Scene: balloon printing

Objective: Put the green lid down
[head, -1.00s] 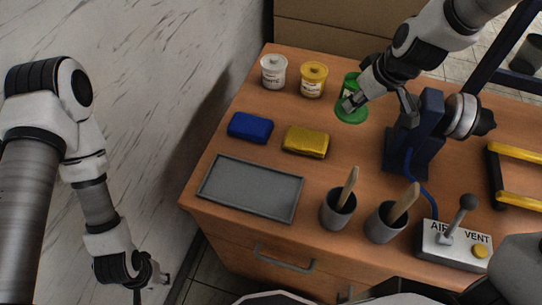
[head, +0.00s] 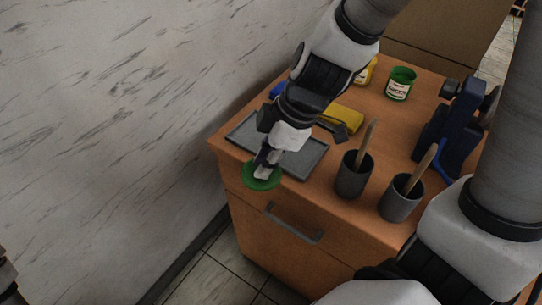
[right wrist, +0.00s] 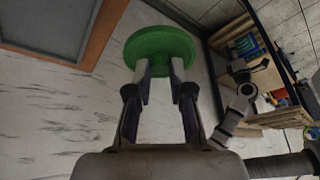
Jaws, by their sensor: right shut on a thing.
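The green lid (head: 250,184) is a round disc held by my right gripper (head: 266,170). In the right wrist view, the lid (right wrist: 160,42) sits across the two fingertips (right wrist: 160,66) of that gripper, which is shut on it. In the head view, the lid shows in front of the grey tray (head: 308,160), over the cabinet's front edge; its height is hard to judge. The green paint can (head: 399,86) stands open at the back of the top. My left gripper seems to show small at the right of the right wrist view (right wrist: 238,70); its jaws are unclear.
A yellow sponge (head: 348,118) lies behind the tray, with a blue one (head: 277,90) mostly hidden by my arm. A yellow can (head: 366,72) is partly covered. Two grey cups (head: 353,180) (head: 398,203) with wooden handles stand right of the tray. A marbled wall (head: 120,110) rises at left.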

